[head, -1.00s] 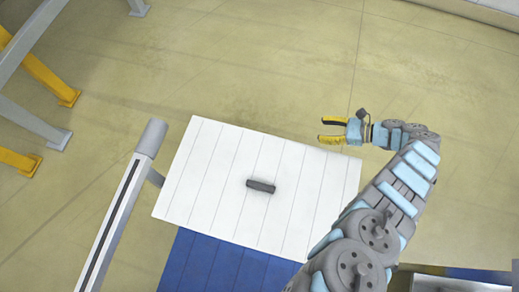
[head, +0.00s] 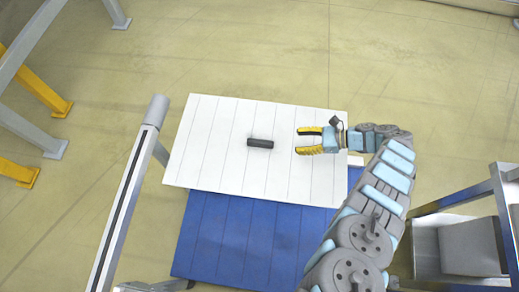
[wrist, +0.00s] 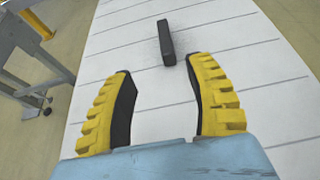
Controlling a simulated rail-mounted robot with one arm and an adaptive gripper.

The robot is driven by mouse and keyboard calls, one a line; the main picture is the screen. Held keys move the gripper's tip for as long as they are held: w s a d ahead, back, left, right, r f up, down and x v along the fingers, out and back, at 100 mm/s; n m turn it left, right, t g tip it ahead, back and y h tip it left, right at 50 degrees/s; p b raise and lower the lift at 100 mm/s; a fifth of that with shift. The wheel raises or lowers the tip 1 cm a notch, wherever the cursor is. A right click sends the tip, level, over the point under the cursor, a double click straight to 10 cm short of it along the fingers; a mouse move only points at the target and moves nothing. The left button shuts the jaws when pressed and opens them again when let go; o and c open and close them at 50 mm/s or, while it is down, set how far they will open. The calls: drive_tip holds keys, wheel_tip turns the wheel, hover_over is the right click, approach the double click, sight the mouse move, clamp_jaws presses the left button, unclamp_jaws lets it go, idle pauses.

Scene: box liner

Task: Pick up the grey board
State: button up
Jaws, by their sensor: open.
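The grey board (head: 260,143) is a small dark grey bar lying on the white slatted table top (head: 205,150), near its middle. It also shows in the wrist view (wrist: 166,42), ahead of the fingertips and between their lines. My gripper (head: 309,141) has yellow fingers with dark inner pads and points left toward the board over the right part of the white top. In the wrist view the fingers (wrist: 160,80) are spread with nothing between them. A gap separates the fingertips from the board.
A blue slatted surface (head: 235,235) lies in front of the white top. A grey rail post (head: 130,190) stands at the left. Grey and yellow frames (head: 40,85) stand at the far left. A metal rack (head: 455,245) is at the right. The floor behind the table is clear.

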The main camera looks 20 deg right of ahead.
approach(261, 142)
drive_tip(key=x, duration=0.5)
drive_tip(key=shift+s+a, duration=0.1)
drive_tip(key=shift+s, duration=0.05)
drive_tip(key=shift+b+x, duration=0.75)
drive_tip(key=shift+x, duration=1.55)
drive_tip(key=shift+w+a+f, duration=0.2)
drive_tip(key=shift+w, duration=0.2)
drive_tip(key=shift+d, duration=0.1)
clamp_jaws()
